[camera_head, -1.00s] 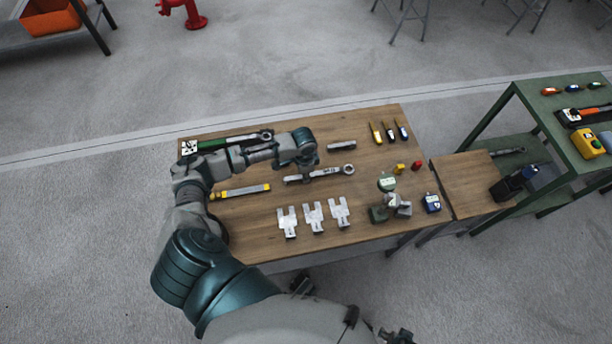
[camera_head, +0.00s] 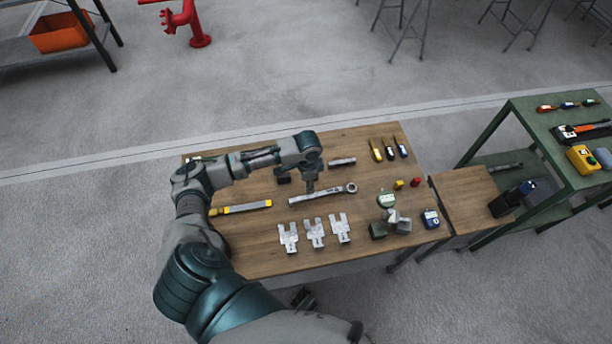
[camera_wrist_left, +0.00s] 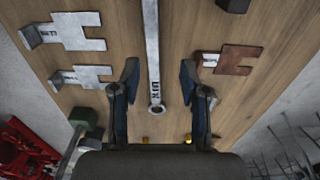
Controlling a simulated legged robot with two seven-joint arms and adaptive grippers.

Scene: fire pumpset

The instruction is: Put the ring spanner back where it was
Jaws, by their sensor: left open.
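The ring spanner (camera_head: 334,192) is a long grey metal bar with a ring end, lying on the wooden table (camera_head: 262,262) near its middle. It also shows in the left wrist view (camera_wrist_left: 153,60), ring end toward the camera. My left gripper (camera_head: 309,188) is over the spanner's handle. In the left wrist view the gripper (camera_wrist_left: 159,74) is open, one finger on each side of the bar with gaps between. I cannot tell how high the fingertips are above the table. My right gripper is not in view.
Several slotted metal plates (camera_head: 314,233) lie in front of the spanner. A yellow-ended bar (camera_head: 246,207) lies left. Small instruments (camera_head: 387,199) and screwdrivers (camera_head: 390,149) are to the right. A green shelf (camera_head: 500,122) with tools stands farther right.

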